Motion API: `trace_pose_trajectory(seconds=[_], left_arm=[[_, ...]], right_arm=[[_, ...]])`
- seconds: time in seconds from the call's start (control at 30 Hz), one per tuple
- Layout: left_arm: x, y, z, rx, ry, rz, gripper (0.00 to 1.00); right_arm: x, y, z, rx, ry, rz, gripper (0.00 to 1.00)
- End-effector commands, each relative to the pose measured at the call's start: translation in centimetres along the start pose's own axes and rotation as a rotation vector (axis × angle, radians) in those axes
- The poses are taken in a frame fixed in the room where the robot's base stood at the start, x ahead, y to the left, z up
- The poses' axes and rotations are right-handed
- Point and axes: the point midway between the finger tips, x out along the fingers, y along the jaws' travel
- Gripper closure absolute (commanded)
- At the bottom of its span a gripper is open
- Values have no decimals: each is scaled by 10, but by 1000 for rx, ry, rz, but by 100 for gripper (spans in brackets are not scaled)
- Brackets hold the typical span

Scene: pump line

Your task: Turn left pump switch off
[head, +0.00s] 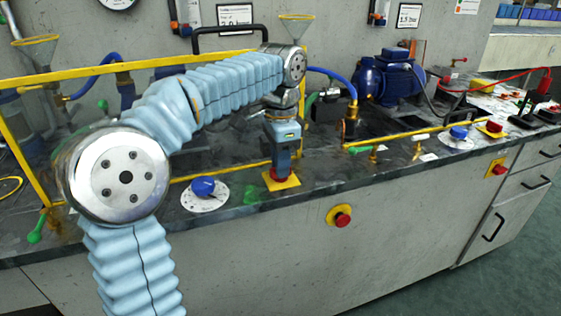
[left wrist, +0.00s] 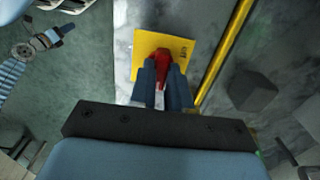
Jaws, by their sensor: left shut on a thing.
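The left pump switch is a red knob (head: 279,174) on a yellow square plate (head: 285,184) on the dark bench top, near its front edge. My left gripper (head: 279,167) points down at it from above. In the left wrist view, its two blue fingers (left wrist: 163,74) are shut on the red knob (left wrist: 162,57), one finger on each side. The yellow plate (left wrist: 182,45) shows behind them with small lettering. The fingers hide part of the knob, and I cannot tell its exact angle. My right gripper is in neither view.
A blue dial (head: 204,187) is left of the switch. A red stop button (head: 342,217) is on the bench front below. Another red switch (head: 494,127) and a blue dial (head: 459,132) are further right. A yellow rail (head: 415,133) and blue pump (head: 388,80) stand behind.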

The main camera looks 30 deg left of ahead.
Motion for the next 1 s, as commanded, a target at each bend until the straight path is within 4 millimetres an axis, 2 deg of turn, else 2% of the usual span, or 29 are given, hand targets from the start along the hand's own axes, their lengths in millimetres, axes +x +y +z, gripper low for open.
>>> trace_pose_trajectory(seconds=[0.37, 1.0], left_arm=[[-1, 0, 0, -110, 1, -1, 100], [-1, 0, 0, -686, 3, -2, 100]], right_arm=[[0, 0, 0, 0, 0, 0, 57], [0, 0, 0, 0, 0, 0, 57]])
